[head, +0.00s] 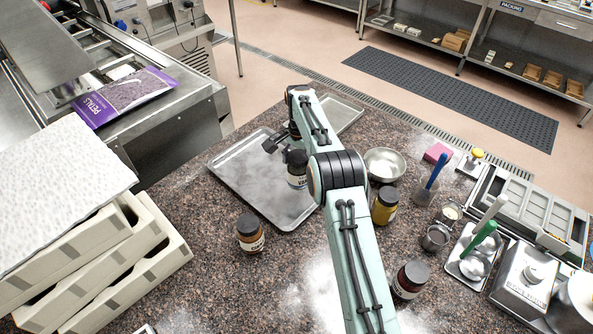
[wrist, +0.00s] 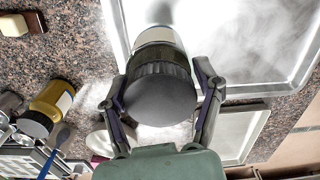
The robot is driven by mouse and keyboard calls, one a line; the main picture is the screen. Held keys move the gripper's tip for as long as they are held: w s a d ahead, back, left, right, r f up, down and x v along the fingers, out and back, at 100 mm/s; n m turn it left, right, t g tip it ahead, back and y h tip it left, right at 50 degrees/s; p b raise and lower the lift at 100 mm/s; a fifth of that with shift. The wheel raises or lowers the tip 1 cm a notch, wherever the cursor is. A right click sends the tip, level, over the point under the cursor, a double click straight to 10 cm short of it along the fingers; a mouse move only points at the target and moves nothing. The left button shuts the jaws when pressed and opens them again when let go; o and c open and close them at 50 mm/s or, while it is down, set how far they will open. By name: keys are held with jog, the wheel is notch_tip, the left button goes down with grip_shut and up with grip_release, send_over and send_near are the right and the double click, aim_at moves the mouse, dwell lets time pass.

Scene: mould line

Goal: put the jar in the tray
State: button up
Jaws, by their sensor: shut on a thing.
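My gripper (head: 287,150) is shut on a jar with a dark lid and a pale label (head: 298,182). In the wrist view my gripper's fingers (wrist: 164,95) clasp the dark lid (wrist: 160,95) from both sides. The jar is upright or nearly so, over the right part of a large grey metal tray (head: 235,170). The tray also shows in the wrist view (wrist: 235,45), where the jar overlaps its floor. I cannot tell whether the jar's base touches the tray. My arm hides part of the tray's right side.
A brown jar (head: 250,234) stands just in front of the tray. A yellow jar (head: 384,206), a dark jar (head: 411,279) and a metal bowl (head: 384,164) stand to the right. A smaller tray (head: 342,112) lies behind. Stacked crates (head: 110,265) stand at left.

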aim_at(297, 172)
jog(key=shift+w+a+f, duration=0.1)
jog(key=shift+w+f, duration=0.75)
jog(key=shift+f, duration=1.6)
jog(key=shift+f, duration=0.1)
jog(key=o, duration=1.2)
jog(key=shift+f, duration=0.1)
jog(key=shift+o, duration=0.2)
